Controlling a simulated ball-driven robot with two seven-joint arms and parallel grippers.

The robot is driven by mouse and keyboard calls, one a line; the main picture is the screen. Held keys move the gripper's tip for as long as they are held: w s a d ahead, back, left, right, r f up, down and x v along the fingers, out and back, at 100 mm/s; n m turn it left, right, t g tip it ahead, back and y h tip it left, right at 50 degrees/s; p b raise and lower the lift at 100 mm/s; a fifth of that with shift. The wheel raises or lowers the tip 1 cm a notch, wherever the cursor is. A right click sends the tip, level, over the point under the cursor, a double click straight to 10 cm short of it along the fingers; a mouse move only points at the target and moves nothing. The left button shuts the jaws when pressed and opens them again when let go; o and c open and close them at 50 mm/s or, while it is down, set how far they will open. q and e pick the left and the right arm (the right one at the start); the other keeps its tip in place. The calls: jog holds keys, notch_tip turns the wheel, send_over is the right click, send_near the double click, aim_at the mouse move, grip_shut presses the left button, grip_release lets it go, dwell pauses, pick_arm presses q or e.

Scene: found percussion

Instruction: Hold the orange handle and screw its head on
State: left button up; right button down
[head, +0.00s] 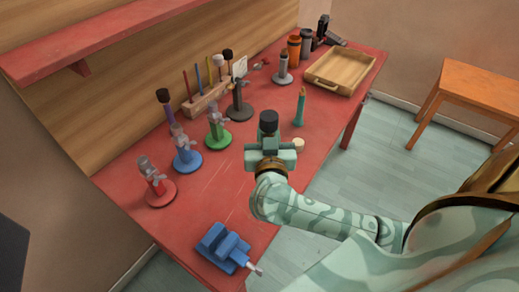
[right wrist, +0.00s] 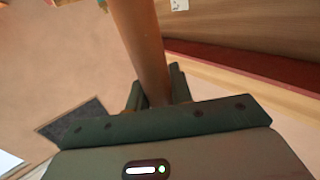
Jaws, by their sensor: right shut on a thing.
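My right gripper (head: 269,152) is above the middle of the red table. In the right wrist view it is shut on an orange-brown handle (right wrist: 139,42), which runs up out of the top edge. In the head view the gripper hides most of the handle. A dark cylinder (head: 268,122) shows right at the gripper; I cannot tell what it belongs to. A small cream knob (head: 298,145) shows close to the gripper's right side; I cannot tell whether it is the head. My left gripper is not in view.
On the red table (head: 225,190) stand a blue vise (head: 222,244) at the near end, clamp stands with red (head: 160,192), blue (head: 187,162) and green (head: 218,139) bases, a rack of sticks (head: 205,97), a green upright tool (head: 300,108) and a wooden tray (head: 340,72).

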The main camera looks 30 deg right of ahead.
pick_arm(q)
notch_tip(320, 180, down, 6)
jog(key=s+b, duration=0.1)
jog(key=b, duration=0.5)
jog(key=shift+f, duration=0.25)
pick_arm(e)
jog(key=w+d+f, duration=0.5)
jog(key=w+f, duration=0.3)
jog(key=w, duration=0.3)
jog(key=shift+f, duration=0.25)
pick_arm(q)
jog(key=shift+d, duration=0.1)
pick_arm(e)
jog(key=f+b, duration=0.1)
jog(key=f, duration=0.2)
jog(key=f+b, duration=0.1)
jog(key=shift+w+d+f+b, duration=0.1)
jog(key=shift+w+f+b, duration=0.05)
jog(key=shift+w+b, duration=0.2)
jog(key=c, duration=1.2)
grip_release()
jog(key=shift+c, duration=0.2)
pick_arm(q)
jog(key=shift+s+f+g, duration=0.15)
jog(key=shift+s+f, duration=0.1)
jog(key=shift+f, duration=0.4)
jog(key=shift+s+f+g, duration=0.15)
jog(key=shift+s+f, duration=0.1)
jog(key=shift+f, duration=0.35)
